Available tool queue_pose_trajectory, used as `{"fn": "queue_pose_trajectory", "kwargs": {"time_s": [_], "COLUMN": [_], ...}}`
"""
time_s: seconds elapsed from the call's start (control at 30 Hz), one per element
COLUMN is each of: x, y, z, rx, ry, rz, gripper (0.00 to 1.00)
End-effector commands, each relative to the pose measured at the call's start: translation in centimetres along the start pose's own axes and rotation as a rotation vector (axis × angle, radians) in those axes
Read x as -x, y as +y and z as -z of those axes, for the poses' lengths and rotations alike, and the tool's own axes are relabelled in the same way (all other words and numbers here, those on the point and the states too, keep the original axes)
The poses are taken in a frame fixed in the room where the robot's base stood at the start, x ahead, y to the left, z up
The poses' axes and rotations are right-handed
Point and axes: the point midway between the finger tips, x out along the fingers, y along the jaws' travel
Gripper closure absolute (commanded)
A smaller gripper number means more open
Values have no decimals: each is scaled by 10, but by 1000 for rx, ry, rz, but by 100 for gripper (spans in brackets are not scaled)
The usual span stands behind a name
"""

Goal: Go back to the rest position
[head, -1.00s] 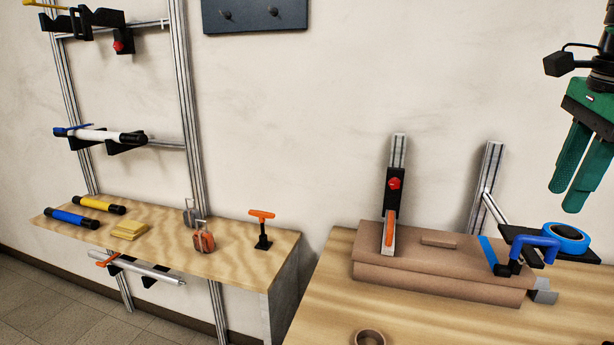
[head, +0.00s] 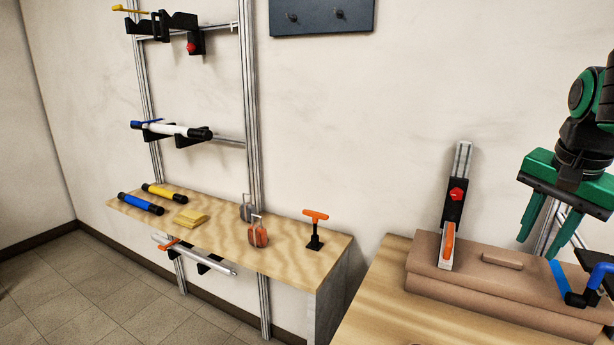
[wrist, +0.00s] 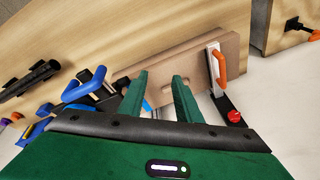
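My green gripper (head: 552,225) hangs at the right of the head view, fingers pointing down, above the right end of the brown block on the right table. Its fingers are apart with nothing between them, and the wrist view (wrist: 160,95) also shows a gap between them. Beyond the fingers in the wrist view lies the brown block (wrist: 195,88) with the orange-handled, red-knobbed upright (wrist: 219,75). No held object shows in either view.
The brown block (head: 490,285) with its red-knobbed upright (head: 455,205) and a blue clamp (head: 575,290) stands on the right table (head: 385,300). A wooden shelf (head: 215,235) at left holds tubes, a yellow pad and an orange T-handle (head: 315,228). Floor (head: 110,290) at the lower left is clear.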

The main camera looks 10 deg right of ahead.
Motion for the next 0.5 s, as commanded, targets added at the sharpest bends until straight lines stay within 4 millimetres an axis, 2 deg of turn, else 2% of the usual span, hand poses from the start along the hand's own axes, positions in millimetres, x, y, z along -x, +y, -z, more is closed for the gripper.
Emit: {"fn": "queue_pose_trajectory", "kwargs": {"time_s": [0.03, 0.1, 0.2, 0.5], "x": [-20, -41, -62, -100], "y": [-17, -35, -53, -81], "z": [-18, -37, -62, -120], "rx": [148, 327, 522, 899], "ry": [-4, 3, 12, 29], "rz": [17, 46, 82, 164], "gripper": [69, 69, 69, 69]}}
